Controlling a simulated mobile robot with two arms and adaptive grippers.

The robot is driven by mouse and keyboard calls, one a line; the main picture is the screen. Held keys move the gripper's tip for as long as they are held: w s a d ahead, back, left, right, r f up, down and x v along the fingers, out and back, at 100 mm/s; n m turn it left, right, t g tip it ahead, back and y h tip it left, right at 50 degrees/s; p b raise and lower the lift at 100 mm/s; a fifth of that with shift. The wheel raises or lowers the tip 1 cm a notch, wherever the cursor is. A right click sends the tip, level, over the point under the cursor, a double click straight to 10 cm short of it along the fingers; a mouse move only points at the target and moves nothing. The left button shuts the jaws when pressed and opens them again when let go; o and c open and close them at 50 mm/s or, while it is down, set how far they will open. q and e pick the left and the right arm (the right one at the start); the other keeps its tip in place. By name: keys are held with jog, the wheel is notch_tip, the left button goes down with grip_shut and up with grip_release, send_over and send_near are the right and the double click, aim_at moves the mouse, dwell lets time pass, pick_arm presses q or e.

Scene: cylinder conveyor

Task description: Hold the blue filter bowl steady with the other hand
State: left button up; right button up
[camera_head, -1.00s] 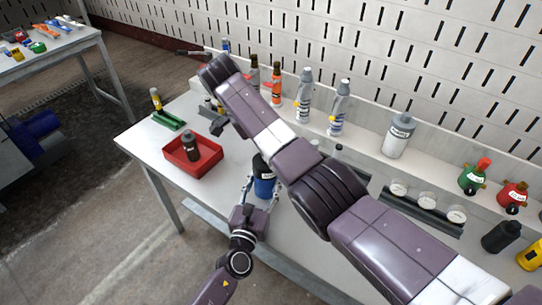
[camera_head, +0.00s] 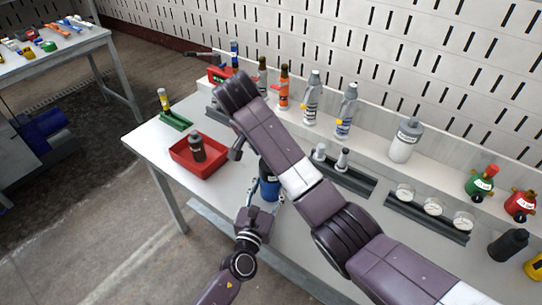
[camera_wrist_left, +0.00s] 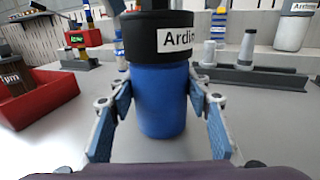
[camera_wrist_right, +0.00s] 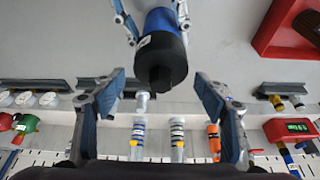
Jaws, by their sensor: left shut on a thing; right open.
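The blue filter bowl (camera_head: 269,187) stands upright on the table, with a black top bearing a white label. In the left wrist view the blue body (camera_wrist_left: 160,100) is between the pads of my left gripper (camera_wrist_left: 161,98), which is shut on it. My right gripper (camera_wrist_right: 161,84) is open and empty. In the right wrist view the black cap (camera_wrist_right: 160,68) lies just beyond its fingertips, roughly centred between them, with no contact visible. In the head view my right arm hides part of the bowl's top and most of the right gripper.
A red tray (camera_head: 181,158) with a dark bottle (camera_head: 197,148) is left of the bowl. Bottles and a spray can (camera_head: 311,103) line the back. A gauge rack (camera_head: 400,205) and a white bottle (camera_head: 405,141) are to the right. Bare tabletop surrounds the bowl.

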jog(key=n, duration=0.2)
jog(key=n+y, duration=0.1)
jog(key=n, duration=0.1)
jog(key=shift+n+t+y, duration=0.3)
jog(key=n+y, duration=0.1)
jog(key=n, duration=0.2)
jog(key=shift+d, duration=0.15)
jog(key=shift+n+y, duration=0.7)
jog(key=shift+n, duration=0.8)
jog(key=n+y, duration=0.1)
jog(key=n, duration=0.2)
jog(key=shift+n+g+y, duration=0.4)
jog(key=shift+n+y, duration=0.1)
jog(key=shift+n, duration=1)
